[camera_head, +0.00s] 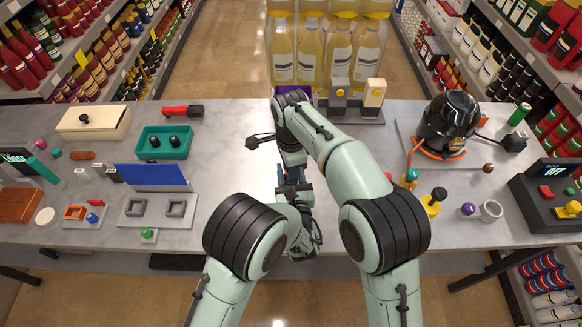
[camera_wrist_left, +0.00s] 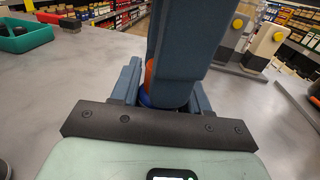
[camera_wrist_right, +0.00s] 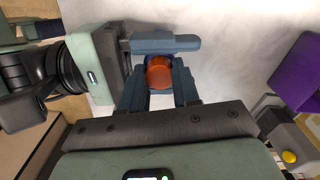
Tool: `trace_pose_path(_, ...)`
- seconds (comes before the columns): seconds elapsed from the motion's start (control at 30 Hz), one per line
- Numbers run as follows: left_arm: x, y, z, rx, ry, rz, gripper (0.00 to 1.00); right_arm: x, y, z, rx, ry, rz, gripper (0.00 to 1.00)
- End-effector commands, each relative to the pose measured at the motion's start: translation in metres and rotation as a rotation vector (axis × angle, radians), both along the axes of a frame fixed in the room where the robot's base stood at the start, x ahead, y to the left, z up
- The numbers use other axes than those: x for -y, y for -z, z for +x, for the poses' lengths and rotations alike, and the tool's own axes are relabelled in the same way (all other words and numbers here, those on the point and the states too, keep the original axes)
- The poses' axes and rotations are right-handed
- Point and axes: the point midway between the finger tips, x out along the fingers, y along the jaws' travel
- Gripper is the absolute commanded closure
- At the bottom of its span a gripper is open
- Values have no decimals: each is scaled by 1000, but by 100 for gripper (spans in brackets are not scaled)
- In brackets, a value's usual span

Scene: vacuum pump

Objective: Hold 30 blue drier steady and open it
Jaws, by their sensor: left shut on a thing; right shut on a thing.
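The drier shows as a small piece with an orange part and a blue part (camera_wrist_left: 152,98) in the left wrist view. The right wrist view shows its rounded orange part (camera_wrist_right: 159,73) with a blue edge behind it. My left gripper (camera_wrist_left: 167,95) is shut on the blue part from the side. My right gripper (camera_wrist_right: 159,88) is shut around the orange part from above. Its long fingers cover much of the drier in the left wrist view. In the head view both grippers meet near the table's front middle and hide the drier.
A green tray (camera_head: 150,143) and a blue panel (camera_head: 152,177) stand left on the table (camera_head: 230,125). A black domed pump (camera_head: 448,120) stands right. Bare table lies left of the grippers.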

Motion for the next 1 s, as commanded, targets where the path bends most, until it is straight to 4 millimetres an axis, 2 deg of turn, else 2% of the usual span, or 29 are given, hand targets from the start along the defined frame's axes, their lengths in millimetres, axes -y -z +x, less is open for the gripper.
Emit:
trace_pose_path(0.1, 0, 0, 0, 0, 0, 0, 100, 0, 0, 0, 0, 2, 0, 100)
trace_pose_path(0.13, 0, 0, 0, 0, 0, 0, 100, 0, 0, 0, 0, 2, 0, 66)
trace_pose_path(0.2, 0, 0, 0, 0, 0, 0, 100, 0, 0, 0, 0, 2, 0, 44)
trace_pose_path(0.53, 0, 0, 0, 0, 0, 0, 100, 0, -3, 0, 2, 4, 1, 44)
trace_pose_path(0.8, 0, 0, 0, 0, 0, 0, 100, -1, -37, 1, 3, 3, 2, 44)
trace_pose_path(0.9, 0, 0, 0, 0, 0, 0, 100, 0, -44, 0, 2, 4, 2, 44)
trace_pose_path(0.93, 0, 0, 0, 0, 0, 0, 100, 0, -45, 0, 1, 4, 0, 48)
trace_pose_path(1.0, 0, 0, 0, 0, 0, 0, 100, 0, -47, 0, 0, 14, -1, 48)
